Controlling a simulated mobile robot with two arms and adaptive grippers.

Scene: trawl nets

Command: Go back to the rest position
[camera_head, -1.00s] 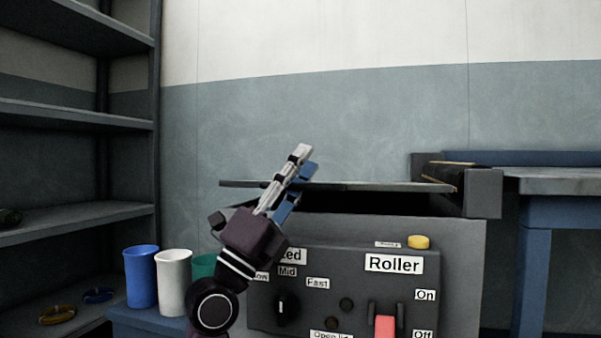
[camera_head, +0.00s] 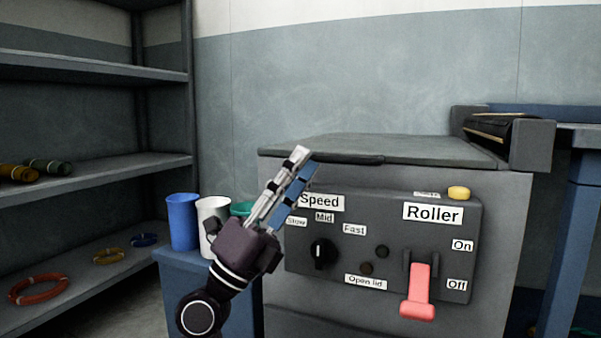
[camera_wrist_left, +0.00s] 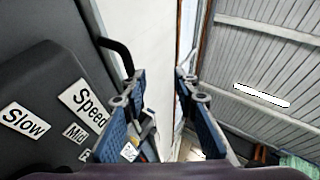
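My left gripper (camera_head: 302,165) points up in front of the roller machine's left side, empty. In the left wrist view its two fingers (camera_wrist_left: 158,85) stand apart, with a gap between them. The grey control panel (camera_head: 390,220) carries "Speed" and "Roller" labels. Its black speed knob (camera_head: 320,252), yellow button (camera_head: 458,193) and red lever (camera_head: 418,292), which hangs down toward "Off", are clear of the gripper. The machine's dark lid (camera_head: 390,148) lies flat on top. My right gripper is not in view.
A blue cup (camera_head: 183,222), a white cup (camera_head: 208,220) and a partly hidden green cup (camera_head: 242,208) stand on a blue stand just behind my left arm. A grey shelf (camera_head: 90,176) with coloured rope coils is at the left. A blue table (camera_head: 575,220) is at the right.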

